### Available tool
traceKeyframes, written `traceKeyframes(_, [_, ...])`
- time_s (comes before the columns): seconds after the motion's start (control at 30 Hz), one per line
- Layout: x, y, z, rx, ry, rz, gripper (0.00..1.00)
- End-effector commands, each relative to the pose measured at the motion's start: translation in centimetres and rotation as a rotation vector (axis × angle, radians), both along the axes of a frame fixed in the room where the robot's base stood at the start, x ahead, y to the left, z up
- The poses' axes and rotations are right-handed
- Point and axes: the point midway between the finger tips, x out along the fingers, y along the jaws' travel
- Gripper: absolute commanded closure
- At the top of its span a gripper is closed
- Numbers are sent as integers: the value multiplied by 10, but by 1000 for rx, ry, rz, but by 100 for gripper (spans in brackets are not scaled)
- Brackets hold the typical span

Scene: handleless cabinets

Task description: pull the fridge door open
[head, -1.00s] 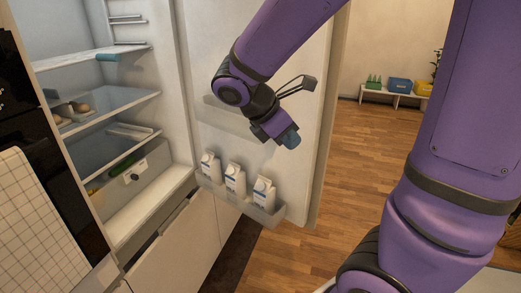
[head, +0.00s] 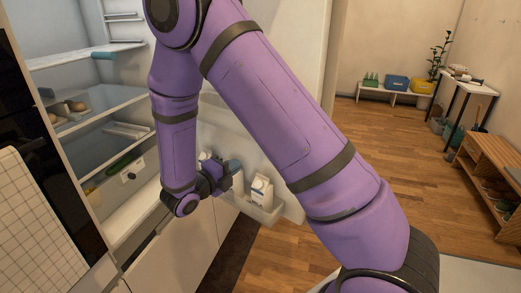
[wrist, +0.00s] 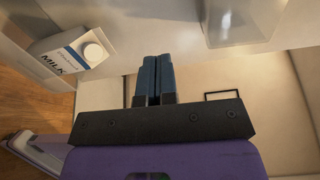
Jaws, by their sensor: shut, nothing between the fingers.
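The fridge door (head: 300,60) stands wide open, its pale inner face toward me, with my arm crossing in front of much of it. The fridge interior (head: 75,75) with its shelves is at the left. A door bin (head: 262,212) holds milk cartons; one carton (head: 261,190) shows clearly, others are mostly hidden behind my gripper. My gripper (head: 235,172) is low, in front of the bin, pointing right toward the door. In the wrist view my gripper (wrist: 153,80) is shut and empty, with a milk carton (wrist: 70,52) to its left. I cannot tell whether it touches the door.
White lower cabinets (head: 175,250) stand below the fridge. A dark oven front (head: 30,110) and a white gridded panel (head: 35,215) are at the left edge. Wooden floor (head: 390,165) is open to the right. A wooden shelf rack (head: 490,175) stands at the far right.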

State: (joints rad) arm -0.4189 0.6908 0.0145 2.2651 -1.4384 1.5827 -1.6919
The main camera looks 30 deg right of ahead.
Motion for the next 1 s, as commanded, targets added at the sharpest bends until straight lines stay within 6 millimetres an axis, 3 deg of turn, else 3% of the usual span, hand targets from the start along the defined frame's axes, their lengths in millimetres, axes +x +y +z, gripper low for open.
traceKeyframes(0.13, [5,5,-10,-39,50,37,100])
traceKeyframes(0.27, [8,-3,-10,-42,55,38,100])
traceKeyframes(0.8, [38,-92,-10,-40,53,34,100])
traceKeyframes(1.0, [47,-116,-9,-40,53,36,100])
